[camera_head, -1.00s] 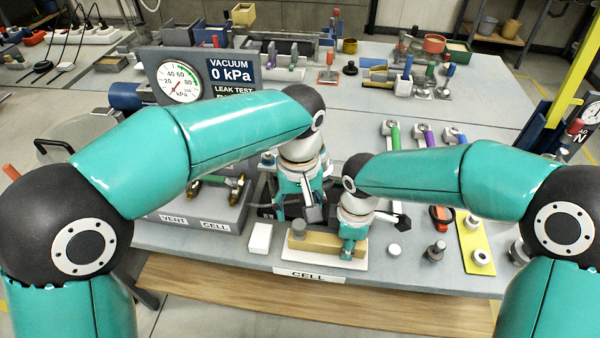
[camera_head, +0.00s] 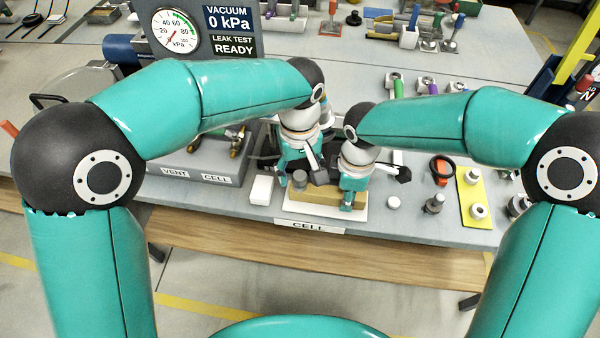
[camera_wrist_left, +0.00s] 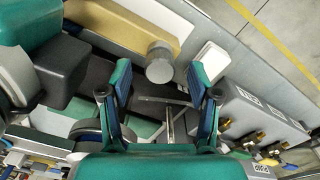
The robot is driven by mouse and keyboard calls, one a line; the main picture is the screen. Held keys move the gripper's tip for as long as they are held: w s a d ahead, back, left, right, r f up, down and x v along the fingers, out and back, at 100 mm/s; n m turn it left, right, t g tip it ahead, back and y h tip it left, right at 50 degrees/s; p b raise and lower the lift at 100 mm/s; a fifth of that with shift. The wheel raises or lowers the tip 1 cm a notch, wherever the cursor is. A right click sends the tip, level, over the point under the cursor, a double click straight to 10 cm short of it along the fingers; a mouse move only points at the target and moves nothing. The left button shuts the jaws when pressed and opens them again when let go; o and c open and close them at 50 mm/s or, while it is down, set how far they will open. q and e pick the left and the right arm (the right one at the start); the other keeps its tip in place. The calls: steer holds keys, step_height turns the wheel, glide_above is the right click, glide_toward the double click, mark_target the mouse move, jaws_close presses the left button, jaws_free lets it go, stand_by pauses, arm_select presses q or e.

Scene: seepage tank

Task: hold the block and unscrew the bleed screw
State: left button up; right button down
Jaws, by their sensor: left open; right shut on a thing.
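A tan block (camera_head: 326,198) lies on a white plate at the front of the bench, behind a CELL label. My right gripper (camera_head: 347,200) is shut on the block near its right end. The bleed screw, with a round grey head (camera_head: 299,178), stands at the block's left end. My left gripper (camera_head: 307,172) is open just behind the screw. In the left wrist view the screw head (camera_wrist_left: 160,62) lies ahead of and between the open fingers (camera_wrist_left: 158,82), apparently touching neither. The tan block (camera_wrist_left: 145,22) shows beyond it. The right gripper's fingertips are partly hidden.
A white box (camera_head: 261,190) stands left of the block. The VENT and CELL valve unit (camera_head: 197,165) is further left. A white cap (camera_head: 393,202), a grey knob (camera_head: 434,203) and a yellow plate (camera_head: 474,200) lie to the right. The gauge panel reads 0 kPa.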

arm_select(q)
steer(key=shift+f, duration=0.9)
steer(key=shift+c, duration=0.2)
jaws_close()
